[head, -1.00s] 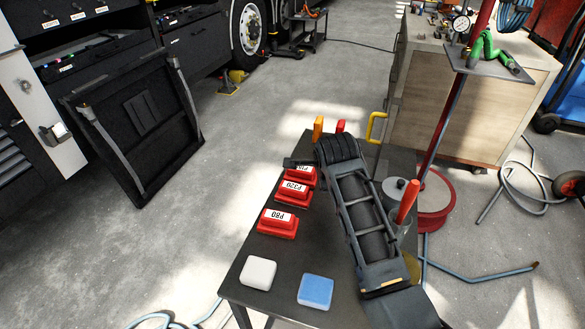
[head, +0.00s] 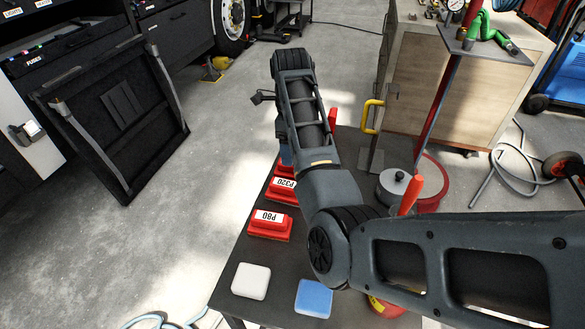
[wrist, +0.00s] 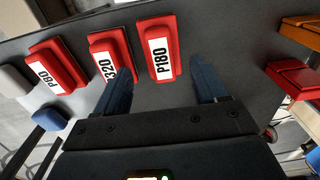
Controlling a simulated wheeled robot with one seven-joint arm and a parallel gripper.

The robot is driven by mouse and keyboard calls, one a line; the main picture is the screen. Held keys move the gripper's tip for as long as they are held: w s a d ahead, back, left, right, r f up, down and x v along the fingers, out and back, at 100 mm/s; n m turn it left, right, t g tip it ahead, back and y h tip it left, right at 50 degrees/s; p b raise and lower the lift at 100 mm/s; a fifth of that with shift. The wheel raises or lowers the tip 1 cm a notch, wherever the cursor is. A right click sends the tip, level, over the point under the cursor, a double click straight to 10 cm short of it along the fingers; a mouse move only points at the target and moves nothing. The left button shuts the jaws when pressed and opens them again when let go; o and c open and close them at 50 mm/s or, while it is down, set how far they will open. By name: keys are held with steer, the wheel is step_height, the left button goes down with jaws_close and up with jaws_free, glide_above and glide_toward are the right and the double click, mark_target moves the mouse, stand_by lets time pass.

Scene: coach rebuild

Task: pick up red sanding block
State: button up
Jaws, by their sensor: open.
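Three red sanding blocks with white labels stand in a row on the dark table (head: 222,292). The P80 block (head: 270,225) and the P320 block (head: 283,189) show in the head view, with the third mostly hidden behind my arm. In the wrist view the P180 block (wrist: 162,49) lies ahead of and between my open fingers. The P320 block (wrist: 109,55) is by the left finger and the P80 block (wrist: 56,66) is further left. My gripper (wrist: 160,88) is open and empty.
A white block (head: 251,281) and a blue block (head: 314,297) sit at the table's near end. A lidded grey pot (head: 397,188) and a red-handled tool (head: 411,194) stand on the right. In the wrist view, red and orange items (wrist: 296,78) lie right.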

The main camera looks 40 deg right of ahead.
step_height(320, 180, down, 7)
steer(key=shift+s+d+r+p, duration=0.1)
steer(key=shift+d+r+p, duration=0.05)
steer(key=shift+p, duration=0.35)
steer(key=shift+c, duration=0.2)
steer(key=c, duration=0.9)
steer(key=shift+o, duration=0.2)
steer(key=shift+r, duration=0.1)
